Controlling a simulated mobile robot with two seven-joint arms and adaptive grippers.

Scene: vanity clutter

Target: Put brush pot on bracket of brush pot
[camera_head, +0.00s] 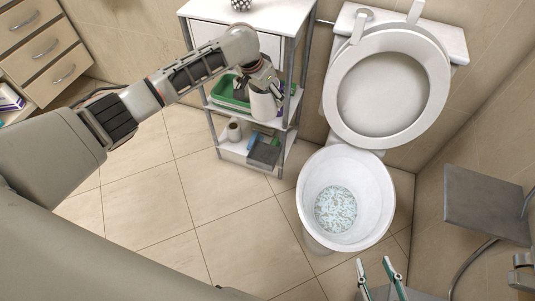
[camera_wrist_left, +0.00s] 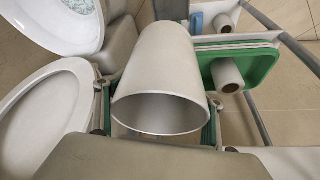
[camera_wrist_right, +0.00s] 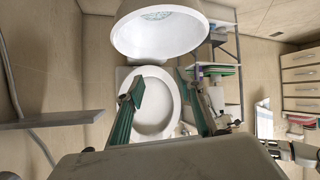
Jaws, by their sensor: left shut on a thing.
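The brush pot (camera_head: 263,104) is a pale grey-white tapered cylinder. My left gripper (camera_head: 258,80) is shut on it, in front of the shelf unit and above its lower shelves. In the left wrist view the pot (camera_wrist_left: 165,60) fills the middle, its wide open rim toward the camera, with a green-padded finger on each side. My right gripper (camera_head: 381,272) is open and empty at the bottom of the head view. It also shows open in the right wrist view (camera_wrist_right: 160,92). I cannot clearly identify the bracket of the brush pot in any view.
A white shelf unit (camera_head: 206,30) holds a green tray (camera_head: 230,92) and a paper roll (camera_head: 234,131). A grey plate (camera_head: 486,205) is near the right wall. Floor at left is clear.

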